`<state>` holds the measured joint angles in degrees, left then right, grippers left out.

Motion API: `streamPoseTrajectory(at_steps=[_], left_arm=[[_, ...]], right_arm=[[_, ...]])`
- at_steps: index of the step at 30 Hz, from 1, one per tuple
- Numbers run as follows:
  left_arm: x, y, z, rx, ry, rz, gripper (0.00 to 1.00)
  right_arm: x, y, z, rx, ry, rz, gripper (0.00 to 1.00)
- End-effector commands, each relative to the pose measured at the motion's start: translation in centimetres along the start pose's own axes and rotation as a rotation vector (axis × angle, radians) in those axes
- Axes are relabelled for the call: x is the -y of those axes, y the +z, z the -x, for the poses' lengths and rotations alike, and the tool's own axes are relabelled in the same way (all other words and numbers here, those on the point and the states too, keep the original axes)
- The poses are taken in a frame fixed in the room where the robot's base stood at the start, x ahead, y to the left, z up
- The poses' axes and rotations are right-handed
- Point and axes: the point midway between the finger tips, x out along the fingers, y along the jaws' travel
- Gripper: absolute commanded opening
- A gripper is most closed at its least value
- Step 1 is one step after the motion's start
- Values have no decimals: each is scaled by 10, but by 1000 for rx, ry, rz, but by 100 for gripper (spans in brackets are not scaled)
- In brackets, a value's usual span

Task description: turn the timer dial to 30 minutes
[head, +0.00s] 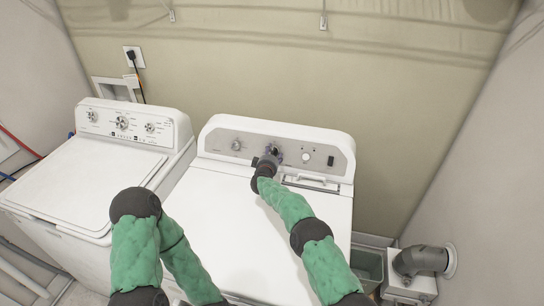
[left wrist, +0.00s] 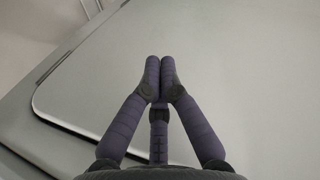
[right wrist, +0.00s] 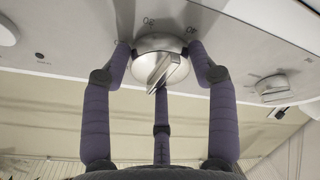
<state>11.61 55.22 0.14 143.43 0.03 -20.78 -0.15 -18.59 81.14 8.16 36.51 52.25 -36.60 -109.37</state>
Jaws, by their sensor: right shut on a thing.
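The timer dial (right wrist: 160,60) is a round silver knob with a raised bar grip, on the control panel (head: 225,135) of the right-hand white machine. In the right wrist view the bar lies slanted, and upside-down numbers are printed around the dial. My right gripper (right wrist: 165,55) has its fingers on both sides of the dial, shut on it. In the head view the right gripper (head: 271,156) hides most of the dial. My left gripper (left wrist: 159,66) has its fingertips together with nothing between them, above a pale flat surface. It is hard to make out in the head view.
A second white machine (head: 75,175) stands at the left. A grey bin (head: 368,265) and duct pipe (head: 425,260) are at the lower right.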

Motion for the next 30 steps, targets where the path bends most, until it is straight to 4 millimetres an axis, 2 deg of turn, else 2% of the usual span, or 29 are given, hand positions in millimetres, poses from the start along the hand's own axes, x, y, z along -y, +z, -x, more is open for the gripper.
streamPoseTrajectory(at_steps=[15, 30], left_arm=[[8, -1, -24, 0, 0, 0, 0], [11, -1, -30, 0, 0, 0, 0]], right_arm=[[5, -2, 0, 38, 74, -356, 26], [4, -3, 0, 54, 102, -488, 26]])
